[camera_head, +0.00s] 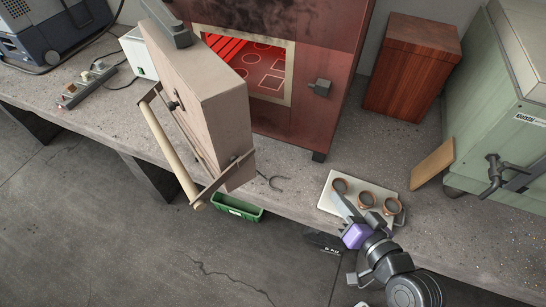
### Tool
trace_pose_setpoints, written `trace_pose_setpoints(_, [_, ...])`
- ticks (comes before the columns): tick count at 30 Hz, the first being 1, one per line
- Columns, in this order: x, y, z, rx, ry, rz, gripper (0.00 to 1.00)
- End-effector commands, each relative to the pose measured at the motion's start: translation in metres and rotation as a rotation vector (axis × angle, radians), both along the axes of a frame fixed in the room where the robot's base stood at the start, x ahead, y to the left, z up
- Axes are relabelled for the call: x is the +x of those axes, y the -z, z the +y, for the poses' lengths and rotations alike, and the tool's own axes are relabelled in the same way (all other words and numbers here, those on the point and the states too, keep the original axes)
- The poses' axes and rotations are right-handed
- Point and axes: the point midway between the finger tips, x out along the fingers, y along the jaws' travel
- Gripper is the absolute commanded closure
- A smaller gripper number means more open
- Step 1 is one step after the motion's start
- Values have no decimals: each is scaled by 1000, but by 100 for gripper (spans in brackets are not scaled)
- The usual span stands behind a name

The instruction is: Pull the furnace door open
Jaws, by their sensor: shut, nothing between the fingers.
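The furnace (318,115) is a dark red box on the bench with a glowing red chamber (250,62) facing me. Its thick pale door (208,105) stands wide open, swung out to the left. A light wooden bar handle (168,150) on metal brackets runs along the door's outer face. A latch block (320,87) sits on the furnace front, right of the opening. My gripper (345,203) is at lower right by the bench's front edge, well apart from the door and handle. It is shut and empty, and partly overlaps a pale plate in view.
The pale plate (326,198) carries several copper rings (366,200). A green tray (237,207) is below the door's lower end. A wooden block (411,65), a tan board (433,163) and a green cabinet (495,110) stand right. The floor (120,235) in front is mostly clear.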

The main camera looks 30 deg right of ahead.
Motion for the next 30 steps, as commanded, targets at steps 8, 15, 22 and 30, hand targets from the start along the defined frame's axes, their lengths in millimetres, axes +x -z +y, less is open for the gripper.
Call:
trace_pose_setpoints(8, [84, 9, -27, 448, -72, -38, 100])
trace_pose_setpoints(15, [120, -43, -12, 834, -387, -52, 100])
trace_pose_setpoints(22, [96, -88, 15, 1011, -703, -2, 100])
trace_pose_setpoints(30, [87, -100, 29, 1045, -806, 23, 100])
